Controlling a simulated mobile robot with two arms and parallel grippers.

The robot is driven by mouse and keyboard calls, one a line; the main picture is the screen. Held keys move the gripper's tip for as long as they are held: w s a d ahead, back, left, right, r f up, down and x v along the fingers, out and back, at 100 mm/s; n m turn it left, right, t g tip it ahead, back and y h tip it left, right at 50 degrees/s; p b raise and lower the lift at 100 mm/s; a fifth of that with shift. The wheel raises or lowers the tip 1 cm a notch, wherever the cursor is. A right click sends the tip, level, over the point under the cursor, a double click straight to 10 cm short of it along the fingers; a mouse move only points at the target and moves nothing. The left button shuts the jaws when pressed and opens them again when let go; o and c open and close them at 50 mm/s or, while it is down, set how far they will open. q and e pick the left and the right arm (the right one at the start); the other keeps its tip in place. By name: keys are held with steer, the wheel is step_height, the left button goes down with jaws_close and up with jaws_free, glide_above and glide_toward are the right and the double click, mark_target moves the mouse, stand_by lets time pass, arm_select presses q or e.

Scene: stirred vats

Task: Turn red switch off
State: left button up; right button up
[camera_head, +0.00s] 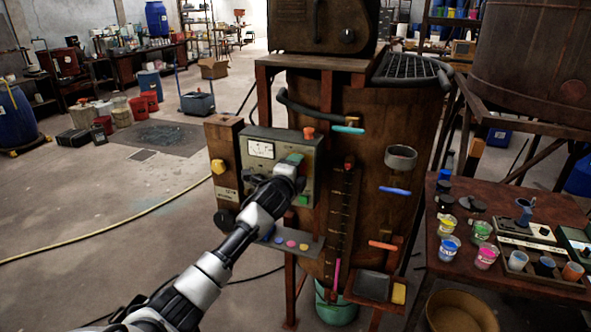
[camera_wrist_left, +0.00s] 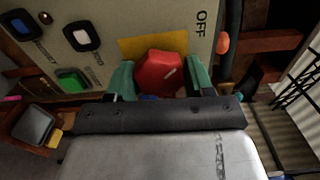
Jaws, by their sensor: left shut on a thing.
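The red switch (camera_wrist_left: 159,72) sits on a yellow plate (camera_wrist_left: 136,46) on the grey control panel (camera_wrist_left: 110,32), with the word OFF printed beside it in the left wrist view. My left gripper (camera_wrist_left: 160,84) has its green fingers on both sides of the switch and is shut on it. In the head view, my left gripper (camera_head: 291,165) reaches the front of the control panel (camera_head: 262,133) and hides the switch. My right gripper is in neither view.
The panel also carries a dial gauge (camera_head: 261,149) and an orange-red knob (camera_head: 308,132). A yellow knob (camera_head: 218,166) is to its left. A table with paint cups (camera_head: 486,257) stands right; the floor at left is open.

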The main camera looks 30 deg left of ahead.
arm_select(q)
steer(key=shift+f+n, duration=0.1)
steer(key=shift+n, duration=0.3)
steer(key=o, duration=0.9)
steer(key=shift+s, duration=0.1)
steer(key=shift+b+v, duration=1.3)
steer(key=shift+v, duration=4.05)
steer(key=shift+a, duration=0.1)
